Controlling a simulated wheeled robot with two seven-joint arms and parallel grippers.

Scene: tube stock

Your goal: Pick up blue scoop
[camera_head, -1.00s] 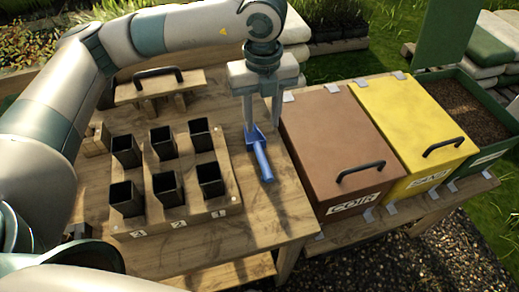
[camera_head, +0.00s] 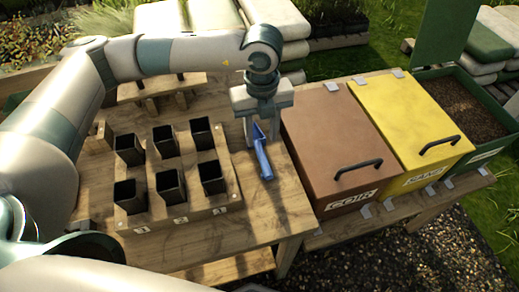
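The blue scoop (camera_head: 264,163) lies on the wooden table right of the pot rack, its handle towards the front edge. My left gripper (camera_head: 262,138) points down over the scoop's far end. Its two fingers are apart, one on each side of the scoop, and the gripper looks open. I cannot tell whether either finger touches the scoop. My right gripper is not in view.
A wooden rack (camera_head: 190,206) with several black pots stands left of the scoop. A brown COIR bin (camera_head: 330,140) and a yellow bin (camera_head: 410,125) stand to the right, beside an open green bin (camera_head: 465,100). The table's front right corner is clear.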

